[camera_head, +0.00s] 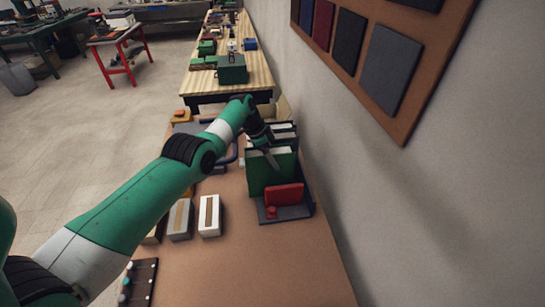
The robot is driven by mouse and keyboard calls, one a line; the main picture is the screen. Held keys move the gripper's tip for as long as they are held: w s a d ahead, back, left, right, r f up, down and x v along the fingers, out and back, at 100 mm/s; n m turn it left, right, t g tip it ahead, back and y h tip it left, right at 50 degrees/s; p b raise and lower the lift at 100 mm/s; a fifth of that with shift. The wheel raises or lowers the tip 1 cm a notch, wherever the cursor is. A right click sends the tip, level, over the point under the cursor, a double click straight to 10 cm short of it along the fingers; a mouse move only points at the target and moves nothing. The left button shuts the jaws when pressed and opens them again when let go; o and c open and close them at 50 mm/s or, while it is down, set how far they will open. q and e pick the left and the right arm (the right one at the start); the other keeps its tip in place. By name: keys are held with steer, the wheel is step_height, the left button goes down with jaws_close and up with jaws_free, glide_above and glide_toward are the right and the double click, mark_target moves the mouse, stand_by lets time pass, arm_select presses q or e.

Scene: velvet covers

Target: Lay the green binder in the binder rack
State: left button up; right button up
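A green binder (265,180) stands upright beside the wall on the right part of the bench. Its pale inner edge shows along the top. What looks like the binder rack shows as a dark grey base (293,213) with a red upright piece (284,194) in front of the binder. My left gripper (271,160) points down at the binder's top left part, overlapping it in the picture. Its fingers are small and dark, so I cannot tell whether they are open or shut on the binder. My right gripper is not in view.
Dark upright items with pale tops (284,128) stand behind the binder. Two pale boxes (209,216) stand to the left, near my arm. A board of coloured swatches (350,45) hangs on the wall.

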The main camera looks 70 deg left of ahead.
mark_target(270, 149)
arm_select(q)
steer(key=shift+o, duration=0.8)
steer(key=shift+f, duration=0.1)
steer(key=p+v, duration=0.5)
steer(key=p, duration=0.1)
steer(key=shift+w, duration=0.2)
steer(key=p+v, duration=0.3)
steer(key=v, duration=0.3)
steer(key=shift+s, duration=0.15)
steer(key=shift+s+r, duration=0.2)
steer(key=shift+r, duration=0.15)
